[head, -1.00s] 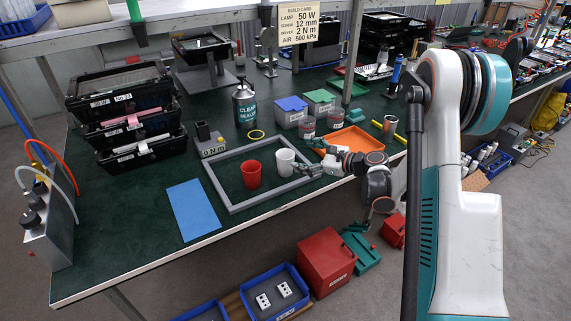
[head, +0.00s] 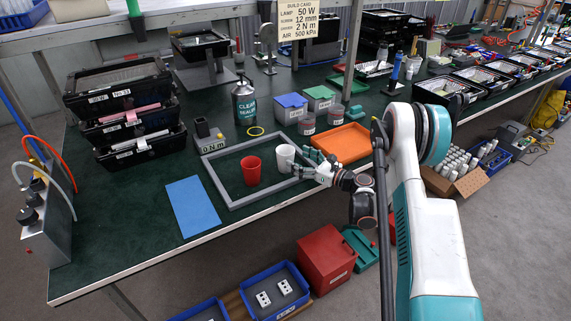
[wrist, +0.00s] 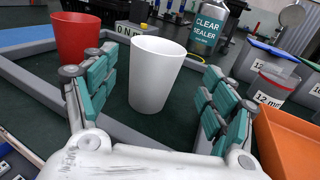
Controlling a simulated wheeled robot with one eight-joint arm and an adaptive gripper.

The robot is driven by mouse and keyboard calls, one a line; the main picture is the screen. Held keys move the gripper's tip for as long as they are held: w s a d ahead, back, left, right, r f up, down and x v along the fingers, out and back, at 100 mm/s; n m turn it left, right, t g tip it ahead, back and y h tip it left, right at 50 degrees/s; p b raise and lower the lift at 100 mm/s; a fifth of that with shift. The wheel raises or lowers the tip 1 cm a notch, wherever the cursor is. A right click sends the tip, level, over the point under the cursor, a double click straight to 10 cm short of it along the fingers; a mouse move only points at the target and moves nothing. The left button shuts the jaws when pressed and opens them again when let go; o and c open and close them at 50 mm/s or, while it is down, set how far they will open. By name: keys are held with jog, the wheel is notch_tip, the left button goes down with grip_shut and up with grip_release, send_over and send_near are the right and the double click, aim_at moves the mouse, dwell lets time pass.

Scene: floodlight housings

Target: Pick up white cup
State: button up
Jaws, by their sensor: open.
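The white cup (head: 285,157) stands upright on the green table inside a grey rectangular frame (head: 222,196). The red cup (head: 252,171) stands to its left in the head view. My gripper (head: 308,164) is at the right of the white cup, low over the front side of the frame. In the wrist view the white cup (wrist: 155,75) stands ahead between the open, teal-padded fingers of my gripper (wrist: 160,98), with room visible on both sides. The red cup (wrist: 76,38) is behind the left finger there.
An orange tray (head: 346,144) lies right of the frame, close to my wrist. A blue mat (head: 193,205) lies at left. The sealer bottle (head: 244,103), a yellow ring (head: 255,131) and lidded bins (head: 291,108) stand behind the frame.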

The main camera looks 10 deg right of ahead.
aim_at(279, 149)
jog(key=b+x, duration=0.1)
jog(key=x, duration=0.1)
jog(key=b+x, duration=0.1)
jog(key=x, duration=0.2)
jog(key=shift+a+r, duration=0.25)
jog(key=shift+a, duration=0.25)
jog(key=shift+w+a+r, duration=0.1)
jog(key=shift+w+a, duration=0.05)
jog(key=shift+w, duration=0.15)
jog(key=c, duration=0.9)
